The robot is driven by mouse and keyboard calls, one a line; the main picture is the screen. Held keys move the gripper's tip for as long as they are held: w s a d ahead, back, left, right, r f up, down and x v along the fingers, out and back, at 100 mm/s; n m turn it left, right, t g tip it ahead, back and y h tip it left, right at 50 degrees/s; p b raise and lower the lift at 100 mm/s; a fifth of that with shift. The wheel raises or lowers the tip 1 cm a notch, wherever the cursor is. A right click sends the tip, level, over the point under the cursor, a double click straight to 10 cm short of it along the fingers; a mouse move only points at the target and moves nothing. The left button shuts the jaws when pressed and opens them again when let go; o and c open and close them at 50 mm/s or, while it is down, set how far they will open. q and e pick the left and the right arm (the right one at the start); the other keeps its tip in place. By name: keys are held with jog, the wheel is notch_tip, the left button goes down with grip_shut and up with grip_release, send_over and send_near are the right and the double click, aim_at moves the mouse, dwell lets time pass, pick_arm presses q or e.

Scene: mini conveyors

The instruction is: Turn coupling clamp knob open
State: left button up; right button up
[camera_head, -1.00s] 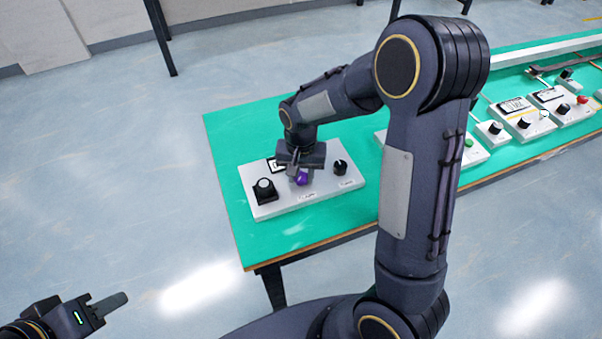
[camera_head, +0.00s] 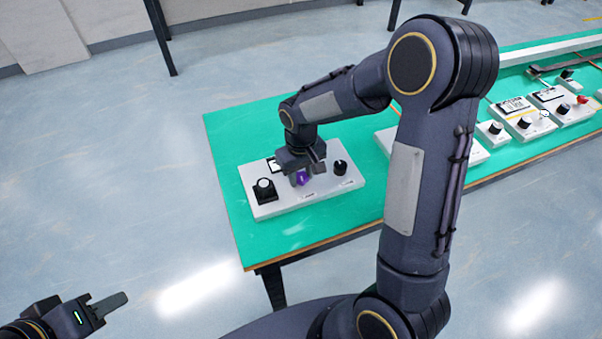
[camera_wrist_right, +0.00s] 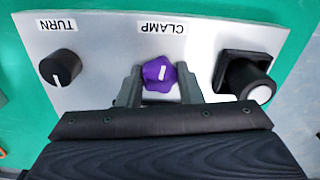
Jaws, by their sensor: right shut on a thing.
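The purple clamp knob (camera_wrist_right: 158,76) sits on a white control panel (camera_wrist_right: 110,62), below the upside-down label "CLAMP" in the right wrist view. It also shows in the head view (camera_head: 303,178), partly hidden by my right gripper. My right gripper (camera_wrist_right: 160,82) is shut on the purple knob, with one finger on each side.
A black "TURN" knob (camera_wrist_right: 60,67) and a black switch with a white cap (camera_wrist_right: 244,80) flank the purple knob. The green table (camera_head: 230,160) carries several more panels at right. My right arm covers part of the table.

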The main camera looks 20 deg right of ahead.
aim_at(301, 176)
jog(key=n, duration=0.5)
jog(key=shift+n, duration=0.3)
jog(key=n+p, duration=0.1)
jog(key=n, duration=0.4)
jog(key=shift+n, duration=0.3)
jog(key=o, duration=1)
jog(key=shift+c, duration=0.2)
jog(key=shift+r, duration=0.1)
notch_tip(301, 176, up, 8)
jog(key=shift+f+p, duration=0.15)
jog(key=shift+p, duration=0.2)
